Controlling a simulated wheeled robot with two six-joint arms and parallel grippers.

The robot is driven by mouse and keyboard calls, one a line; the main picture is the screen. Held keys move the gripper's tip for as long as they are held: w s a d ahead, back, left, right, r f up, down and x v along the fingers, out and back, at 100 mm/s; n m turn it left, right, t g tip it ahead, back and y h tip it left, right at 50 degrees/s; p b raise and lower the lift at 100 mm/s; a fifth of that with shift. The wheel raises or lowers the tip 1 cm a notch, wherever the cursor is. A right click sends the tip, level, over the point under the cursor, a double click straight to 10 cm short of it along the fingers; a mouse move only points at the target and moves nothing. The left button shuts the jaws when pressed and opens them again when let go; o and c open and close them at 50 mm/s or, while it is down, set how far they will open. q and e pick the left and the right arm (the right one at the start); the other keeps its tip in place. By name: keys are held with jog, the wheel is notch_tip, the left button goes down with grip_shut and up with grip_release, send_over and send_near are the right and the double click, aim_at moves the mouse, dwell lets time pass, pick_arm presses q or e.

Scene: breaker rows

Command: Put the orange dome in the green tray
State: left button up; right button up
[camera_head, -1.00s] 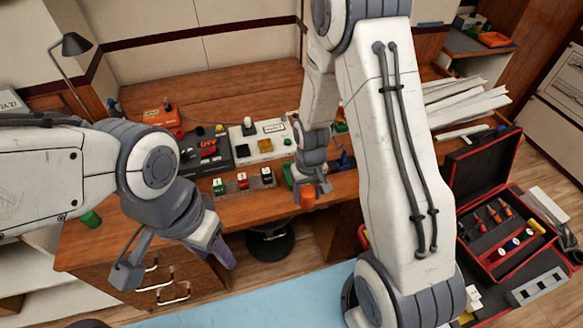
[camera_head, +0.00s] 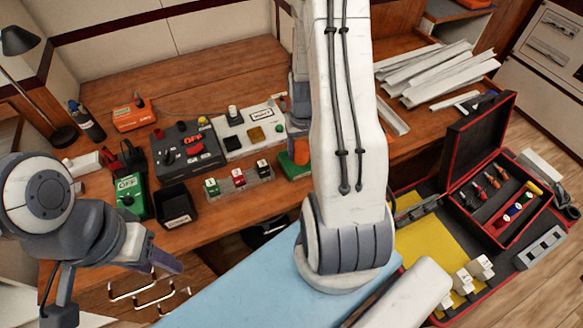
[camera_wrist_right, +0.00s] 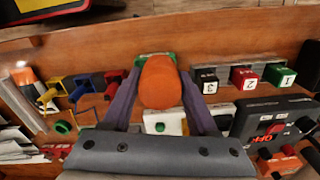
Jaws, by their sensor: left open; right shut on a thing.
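The orange dome (camera_wrist_right: 160,84) is between the two fingers of my right gripper (camera_wrist_right: 159,78), which is shut on it. In the head view a small part of the orange dome (camera_head: 301,151) shows beside my right arm, at the green tray (camera_head: 290,169). A bit of the green tray (camera_wrist_right: 155,54) shows behind the dome in the right wrist view. Whether the dome touches the tray floor I cannot tell. My left gripper (camera_head: 165,263) is open and empty, low at the left.
A black bin (camera_head: 176,207), a green OFF box (camera_head: 131,195), a dark breaker panel (camera_head: 188,150) and numbered blocks (camera_head: 238,178) stand left of the tray. An open red-edged toolbox (camera_head: 490,190) is at the right.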

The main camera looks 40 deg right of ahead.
aim_at(295, 165)
jog(key=s+d+f+m, duration=0.1)
jog(key=s+d+m, duration=0.1)
jog(key=s+d, duration=0.2)
jog(key=d, duration=0.2)
jog(key=shift+s+d+b, duration=0.2)
jog(key=shift+d+b, duration=0.1)
jog(key=w+a+f+p, duration=0.1)
jog(key=w+f, duration=0.1)
jog(key=w, duration=0.1)
jog(key=w+a+f+p, duration=0.1)
jog(key=w+f, duration=0.1)
jog(key=w, duration=0.2)
jog(key=w+a+f, duration=0.1)
jog(key=w+f, duration=0.2)
jog(key=shift+w+a+p, duration=0.25)
jog(key=shift+a+p, duration=0.1)
jog(key=shift+p, duration=0.05)
notch_tip(295, 165, down, 4)
jog(key=shift+r+p, duration=0.15)
jog(key=shift+p, duration=0.5)
jog(key=shift+f, duration=0.2)
jog(key=shift+f+b, duration=0.15)
jog(key=shift+b, duration=0.15)
jog(key=o, duration=1.1)
jog(key=shift+c, duration=0.2)
